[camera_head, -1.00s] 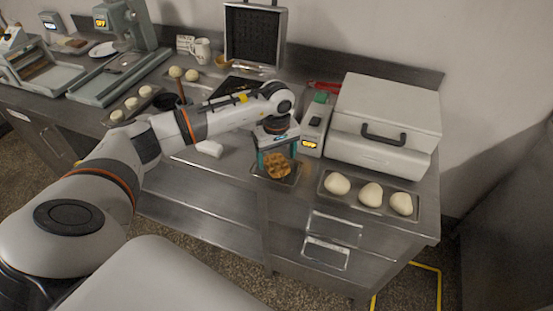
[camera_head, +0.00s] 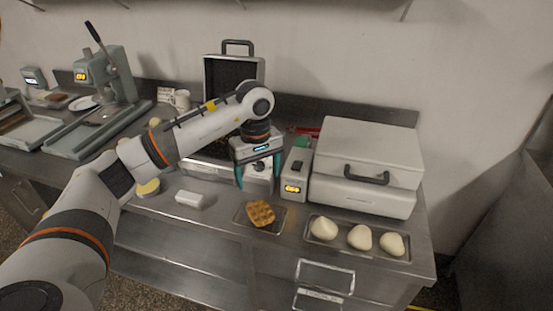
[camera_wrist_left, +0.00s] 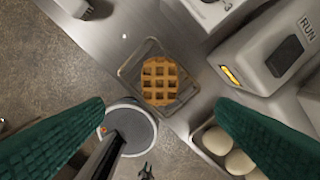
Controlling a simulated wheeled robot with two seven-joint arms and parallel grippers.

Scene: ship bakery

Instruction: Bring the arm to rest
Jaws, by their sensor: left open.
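My left gripper (camera_head: 258,182) is open and empty, pointing down above the counter, a little behind and above a golden-brown waffle (camera_head: 260,212). The waffle lies flat on a small tray (camera_head: 240,222) near the counter's front edge. In the left wrist view the waffle (camera_wrist_left: 159,80) lies on the clear-looking tray (camera_wrist_left: 125,72), apart from the two green fingers of the gripper (camera_wrist_left: 160,106). My left arm reaches in from the left, bent at the elbow. My right arm and gripper do not show.
An open waffle iron (camera_head: 232,70) stands behind my gripper. A control box (camera_head: 295,172) and a closed white appliance (camera_head: 365,160) stand to its right. A tray with dough balls (camera_head: 361,238) lies at the front right. A white block (camera_head: 190,199) lies left of the waffle.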

